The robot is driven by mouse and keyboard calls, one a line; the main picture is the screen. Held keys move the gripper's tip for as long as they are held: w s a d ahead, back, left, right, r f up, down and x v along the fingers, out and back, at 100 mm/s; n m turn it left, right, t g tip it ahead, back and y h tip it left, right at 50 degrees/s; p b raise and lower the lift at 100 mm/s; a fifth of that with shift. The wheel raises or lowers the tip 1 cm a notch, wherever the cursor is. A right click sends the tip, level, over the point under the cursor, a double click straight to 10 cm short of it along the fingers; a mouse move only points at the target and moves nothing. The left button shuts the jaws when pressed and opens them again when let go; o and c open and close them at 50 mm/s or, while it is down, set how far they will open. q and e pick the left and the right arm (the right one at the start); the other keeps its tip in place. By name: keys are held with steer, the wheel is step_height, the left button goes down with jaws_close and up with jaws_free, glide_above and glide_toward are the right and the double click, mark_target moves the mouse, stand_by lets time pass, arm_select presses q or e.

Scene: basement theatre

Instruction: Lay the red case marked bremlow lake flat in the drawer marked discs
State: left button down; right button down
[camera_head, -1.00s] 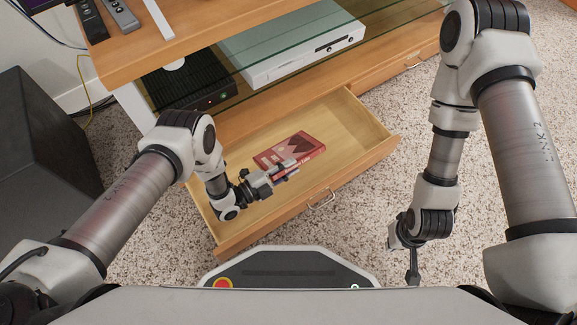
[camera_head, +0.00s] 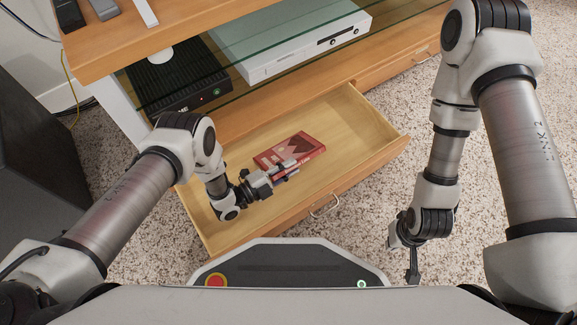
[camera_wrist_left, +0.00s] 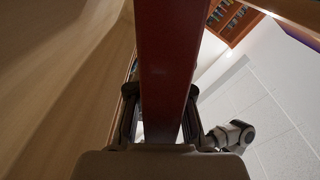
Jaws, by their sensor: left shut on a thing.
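The red case (camera_head: 289,149) is in my left gripper, over the open drawer (camera_head: 335,120) of the wooden stand. Its broad printed face is turned up in the head view; the drawer's marking cannot be read. My left gripper (camera_head: 284,171) is shut on the case's near edge. In the left wrist view the case (camera_wrist_left: 168,50) stands between the two fingers (camera_wrist_left: 160,115). I cannot tell whether the case touches the drawer floor. My right gripper (camera_head: 413,265) hangs over the carpet, right of the drawer; its fingers are too small to judge.
Remotes (camera_head: 103,8) lie on the top. A dark speaker (camera_head: 40,150) stands at left. The drawer's right part is bare, and carpet is clear at right.

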arm_select(q)
steer(key=shift+f+b, duration=0.4)
steer(key=shift+f, duration=0.45)
steer(key=c, duration=1)
jaws_free()
step_height(320, 180, up, 10)
steer(key=shift+r, duration=0.1)
